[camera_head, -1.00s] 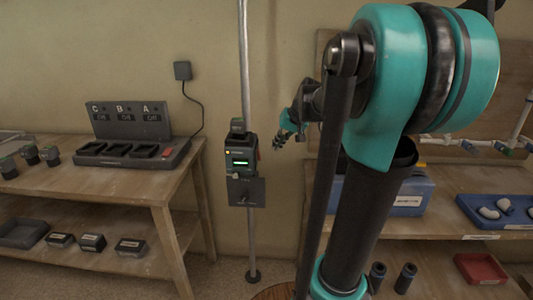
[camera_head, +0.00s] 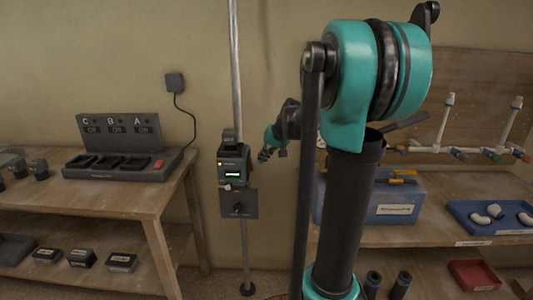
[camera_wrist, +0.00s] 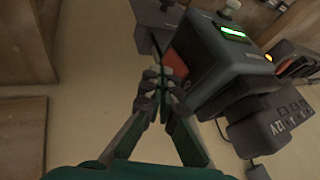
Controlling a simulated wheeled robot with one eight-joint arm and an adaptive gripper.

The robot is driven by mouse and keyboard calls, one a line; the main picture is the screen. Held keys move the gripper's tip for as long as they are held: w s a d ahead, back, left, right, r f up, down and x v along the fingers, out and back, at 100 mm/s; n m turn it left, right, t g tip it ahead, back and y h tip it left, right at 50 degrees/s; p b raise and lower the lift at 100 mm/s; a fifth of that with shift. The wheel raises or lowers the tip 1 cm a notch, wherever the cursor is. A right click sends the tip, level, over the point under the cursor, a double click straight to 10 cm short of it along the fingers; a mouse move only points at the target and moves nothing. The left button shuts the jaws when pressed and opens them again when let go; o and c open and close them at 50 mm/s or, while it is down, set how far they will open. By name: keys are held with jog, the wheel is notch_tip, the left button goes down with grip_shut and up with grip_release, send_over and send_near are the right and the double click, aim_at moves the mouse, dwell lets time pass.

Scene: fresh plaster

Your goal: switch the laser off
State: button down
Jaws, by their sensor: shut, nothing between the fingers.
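The laser (camera_head: 232,165) is a dark box clamped on a vertical metal pole, with a bright display strip and a small amber light on its front. It also shows in the wrist view (camera_wrist: 215,65), where the display strip glows green. An orange-red part (camera_wrist: 180,62) sits on its side. My gripper (camera_head: 265,154) is shut and empty, just right of the laser. In the wrist view its fingertips (camera_wrist: 162,85) are close to the orange-red part and overlap its lower edge; I cannot tell whether they touch.
A dark block (camera_head: 231,139) sits on top of the laser, and a dark plate (camera_head: 239,204) hangs below it. A bench with a charger (camera_head: 120,165) stands left. On the right bench are a blue toolbox (camera_head: 400,203) and a blue tray (camera_head: 480,228).

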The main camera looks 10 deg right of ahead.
aim_at(251, 165)
jog(key=x, duration=0.3)
jog(key=shift+w+a+f, duration=0.1)
jog(key=shift+f, duration=0.15)
jog(key=shift+a+f+y, duration=0.2)
jog(key=shift+a+y, duration=0.05)
jog(key=shift+y, duration=0.25)
jog(key=shift+r, duration=0.8)
jog(key=shift+r, duration=0.1)
